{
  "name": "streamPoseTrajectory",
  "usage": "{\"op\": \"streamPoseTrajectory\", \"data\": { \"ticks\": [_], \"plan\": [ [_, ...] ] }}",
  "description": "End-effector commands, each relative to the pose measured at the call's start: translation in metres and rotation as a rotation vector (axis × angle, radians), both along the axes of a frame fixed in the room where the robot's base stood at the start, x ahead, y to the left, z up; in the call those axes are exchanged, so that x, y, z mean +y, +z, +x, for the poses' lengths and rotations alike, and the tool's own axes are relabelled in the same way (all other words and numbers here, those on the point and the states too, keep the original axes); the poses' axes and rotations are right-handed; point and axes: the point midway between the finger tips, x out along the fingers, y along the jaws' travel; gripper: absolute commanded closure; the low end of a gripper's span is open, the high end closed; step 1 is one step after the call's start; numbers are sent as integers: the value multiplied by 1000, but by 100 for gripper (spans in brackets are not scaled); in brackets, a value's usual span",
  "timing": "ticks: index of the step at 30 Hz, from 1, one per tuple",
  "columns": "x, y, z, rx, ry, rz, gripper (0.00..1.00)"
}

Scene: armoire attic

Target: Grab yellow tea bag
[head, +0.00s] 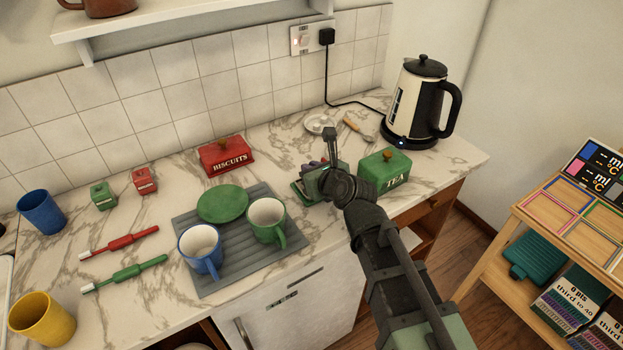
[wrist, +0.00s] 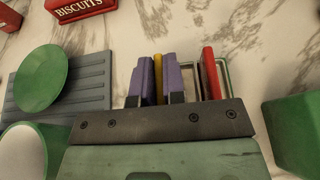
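In the wrist view, my gripper (wrist: 158,92) has two purple-faced fingers close together. A yellow tea bag (wrist: 158,76) stands on edge between them, and no clear gap shows on either side of it. The lower parts of the bags are hidden behind my gripper's bar. In the head view, my gripper (head: 326,172) is over the small holder, left of the green TEA box (head: 384,171), and hides most of it.
The grey drying mat (head: 215,272) holds a green plate (head: 222,203), a blue mug (head: 200,250) and a green mug (head: 267,220), left of my gripper. The red BISCUITS box (head: 226,157) is behind them. A kettle (head: 420,103) stands at the back right.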

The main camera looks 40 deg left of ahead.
Motion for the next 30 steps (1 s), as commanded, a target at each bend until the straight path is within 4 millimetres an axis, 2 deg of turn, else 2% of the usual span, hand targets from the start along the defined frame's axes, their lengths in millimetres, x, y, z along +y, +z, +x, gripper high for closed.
{"op": "streamPoseTrajectory", "data": {
  "ticks": [2,14,20,23,26,30],
  "plan": [
    [0,0,0,0,0,0,100],
    [0,1,0,0,0,0,100],
    [0,17,0,0,0,0,100],
    [0,36,0,0,0,0,100],
    [0,63,0,0,0,0,100],
    [0,116,0,0,0,0,100]
  ]
}}
